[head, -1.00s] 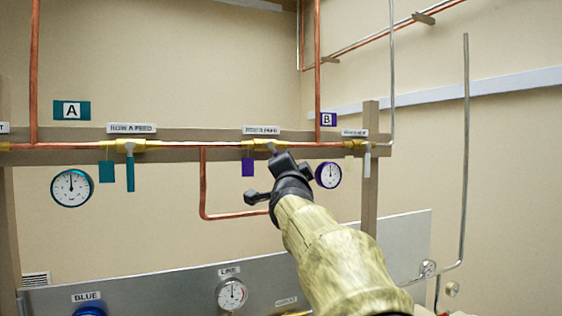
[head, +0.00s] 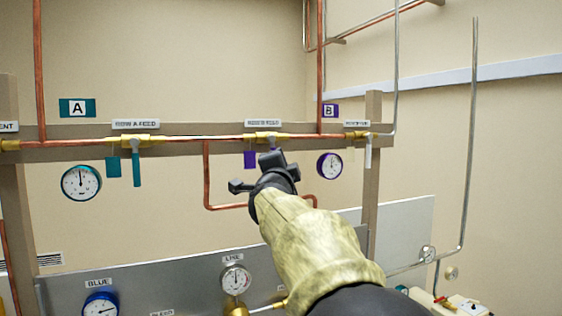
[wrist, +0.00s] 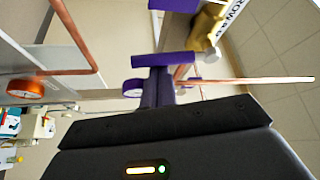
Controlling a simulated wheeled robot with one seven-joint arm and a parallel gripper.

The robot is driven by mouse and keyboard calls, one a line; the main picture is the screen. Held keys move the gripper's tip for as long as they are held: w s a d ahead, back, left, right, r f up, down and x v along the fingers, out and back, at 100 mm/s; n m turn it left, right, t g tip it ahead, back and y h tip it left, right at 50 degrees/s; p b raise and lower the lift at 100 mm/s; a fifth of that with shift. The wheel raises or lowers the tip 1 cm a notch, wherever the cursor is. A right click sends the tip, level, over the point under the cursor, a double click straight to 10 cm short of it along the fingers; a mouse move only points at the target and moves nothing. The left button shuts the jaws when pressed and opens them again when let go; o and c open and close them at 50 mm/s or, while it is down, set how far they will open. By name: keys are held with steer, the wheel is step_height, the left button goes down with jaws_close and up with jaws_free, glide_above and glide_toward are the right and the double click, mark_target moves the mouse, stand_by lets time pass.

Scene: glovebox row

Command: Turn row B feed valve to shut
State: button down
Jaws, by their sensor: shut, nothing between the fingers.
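The row B feed valve has a brass body (head: 266,138) on the copper pipe, under a white label. A purple tag (head: 250,159) hangs at its left. In the head view its lever is mostly hidden behind my gripper (head: 272,158). In the wrist view, which is turned sideways, the purple lever (wrist: 163,59) runs out from a pale hub beside the brass body (wrist: 208,28). The lever appears to hang down, crosswise to the pipe. My gripper (wrist: 157,85) is shut and empty, its fingertips close to the lever; I cannot tell whether they touch.
The row A feed valve (head: 136,140) with a teal lever is to the left. A purple-rimmed gauge (head: 330,166) sits close right of my gripper, and a bent copper pipe (head: 207,180) runs below. A grey panel (head: 190,270) with gauges stands lower down.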

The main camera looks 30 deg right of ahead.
steer(key=shift+w+a+f, duration=0.1)
steer(key=shift+a, duration=0.25)
stand_by(0.5)
steer(key=s+d+b, duration=0.2)
steer(key=d, duration=0.2)
steer(key=a+r+v, duration=0.1)
steer(key=v, duration=0.8)
steer(key=shift+r+b, duration=0.35)
steer(key=shift+b, duration=0.1)
